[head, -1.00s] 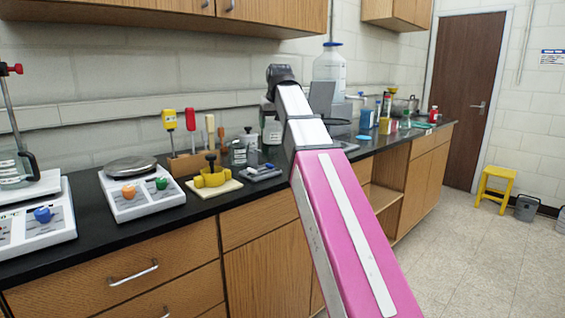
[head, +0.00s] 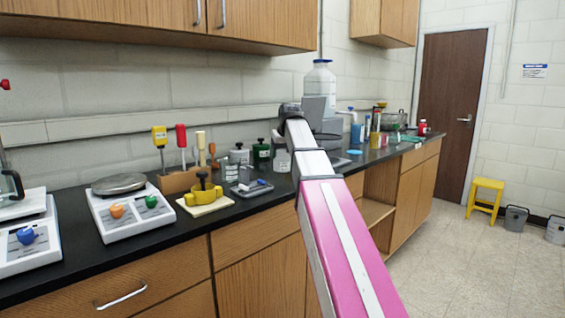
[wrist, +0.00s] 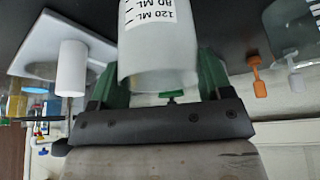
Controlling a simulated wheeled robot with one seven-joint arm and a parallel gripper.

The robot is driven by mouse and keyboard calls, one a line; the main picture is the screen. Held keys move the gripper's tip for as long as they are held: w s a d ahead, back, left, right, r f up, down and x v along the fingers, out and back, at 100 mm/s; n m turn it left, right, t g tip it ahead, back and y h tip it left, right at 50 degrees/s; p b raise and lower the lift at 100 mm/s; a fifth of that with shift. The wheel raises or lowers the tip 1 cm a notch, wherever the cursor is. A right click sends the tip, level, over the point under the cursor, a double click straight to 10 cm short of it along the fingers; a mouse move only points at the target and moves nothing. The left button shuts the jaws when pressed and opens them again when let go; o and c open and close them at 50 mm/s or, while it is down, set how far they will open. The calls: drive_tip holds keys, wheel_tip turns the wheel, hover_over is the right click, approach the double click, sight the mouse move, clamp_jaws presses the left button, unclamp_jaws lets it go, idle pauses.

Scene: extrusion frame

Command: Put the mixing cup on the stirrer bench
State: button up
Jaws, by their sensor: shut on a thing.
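The mixing cup (wrist: 160,55) is a translucent white cup with printed "120 ML" and "80 ML" marks in the wrist view. My gripper (wrist: 158,82) has green fingers on both sides of the cup and is shut on it. In the head view my own arm hides the gripper, and I cannot make out the cup. The black-topped wooden bench (head: 165,232) runs along the wall. A white stirrer unit (head: 128,208) with a round grey plate, an orange knob and a green knob stands on it at the left. I cannot tell which part is the stirrer bench.
Another white unit with a blue knob (head: 26,236) stands at the far left. A yellow clamp-like piece (head: 203,192), a wooden tool block (head: 180,180) and bottles (head: 261,154) crowd the back. A large white jug (head: 320,82) stands beyond my arm. A yellow stool (head: 484,196) is on the floor.

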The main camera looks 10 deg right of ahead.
sight(282, 160)
drive_tip(key=shift+f, duration=1.75)
drive_tip(key=o, duration=0.9)
drive_tip(key=shift+f, duration=0.15)
drive_tip(key=v, duration=1.2)
